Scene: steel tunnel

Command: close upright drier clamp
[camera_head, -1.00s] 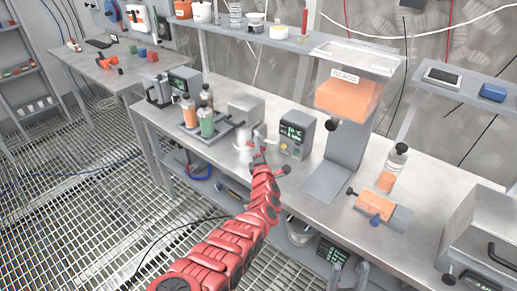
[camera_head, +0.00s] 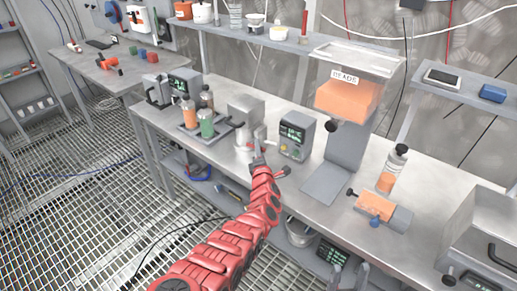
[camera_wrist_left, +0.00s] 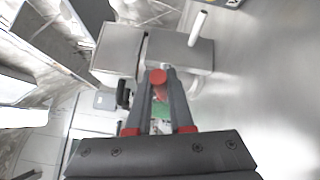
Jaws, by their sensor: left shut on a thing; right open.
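The upright drier (camera_head: 245,109) is a steel box-shaped unit on the bench, with a pale rounded body (camera_head: 243,139) below it. It also shows in the left wrist view as steel blocks (camera_wrist_left: 180,51) with a pale rod-like handle (camera_wrist_left: 197,28). My left gripper (camera_head: 258,161) is at the drier's near right side. In the left wrist view its fingers are shut on a red-tipped clamp lever (camera_wrist_left: 158,76) against the drier. The rest of the clamp is largely hidden.
A control box with a green display (camera_head: 295,135) stands close right of the drier. A rack with orange and green bottles (camera_head: 206,126) is left of it. The bead hopper (camera_head: 348,98) and an orange block fixture (camera_head: 375,206) are further right.

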